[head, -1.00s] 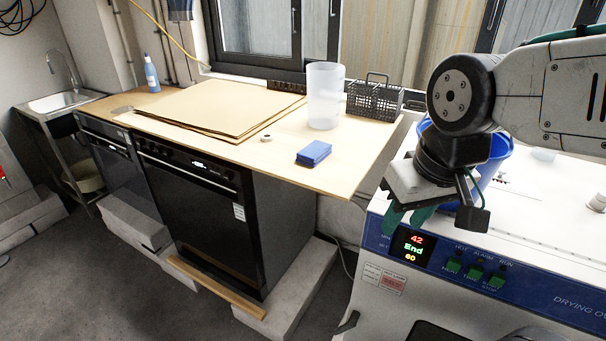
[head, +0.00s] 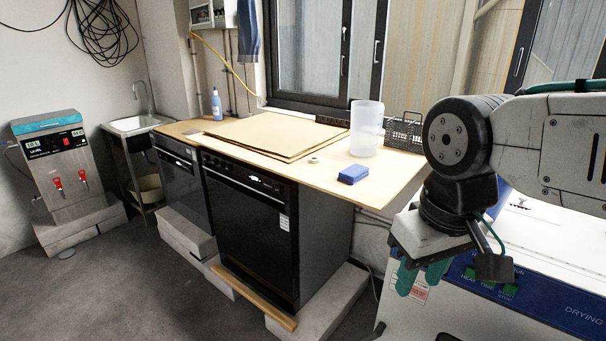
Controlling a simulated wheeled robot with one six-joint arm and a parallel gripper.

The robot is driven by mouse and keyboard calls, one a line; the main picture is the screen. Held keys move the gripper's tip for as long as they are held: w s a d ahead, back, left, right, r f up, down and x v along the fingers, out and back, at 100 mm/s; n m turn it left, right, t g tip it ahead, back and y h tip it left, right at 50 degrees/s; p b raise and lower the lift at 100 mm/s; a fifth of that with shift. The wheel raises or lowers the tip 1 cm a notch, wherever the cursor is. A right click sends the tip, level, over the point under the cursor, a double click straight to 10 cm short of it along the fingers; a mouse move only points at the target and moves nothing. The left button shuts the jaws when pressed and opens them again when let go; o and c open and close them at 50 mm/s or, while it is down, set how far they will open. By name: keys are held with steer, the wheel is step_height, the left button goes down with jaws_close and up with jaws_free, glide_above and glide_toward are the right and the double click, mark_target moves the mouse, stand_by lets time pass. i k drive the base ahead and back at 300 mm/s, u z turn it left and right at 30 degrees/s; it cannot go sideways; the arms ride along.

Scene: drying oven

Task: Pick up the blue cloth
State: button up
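A small folded blue cloth (head: 353,174) lies flat on the wooden worktop (head: 385,185), near its front edge and towards its right end. Another blue piece that looks like fabric (head: 247,30) hangs on the wall left of the window. My gripper (head: 421,277) has teal fingers and points down at the right, in front of the drying oven. It is to the right of the folded cloth, nearer to the camera and apart from it. The fingers look spread with nothing between them.
A translucent beaker (head: 366,130), a wire basket (head: 403,133), a small roll (head: 314,160) and brown sheets (head: 270,134) are on the worktop. The drying oven (head: 470,315) stands at right. A sink (head: 135,123) and a water heater (head: 60,160) are at left. The floor (head: 120,285) is open.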

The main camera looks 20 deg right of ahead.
mark_target(352, 174)
steer(key=u, duration=0.75)
steer(key=i, duration=1.25)
steer(key=z, duration=0.55)
steer(key=i, duration=0.5)
steer(key=z, duration=0.45)
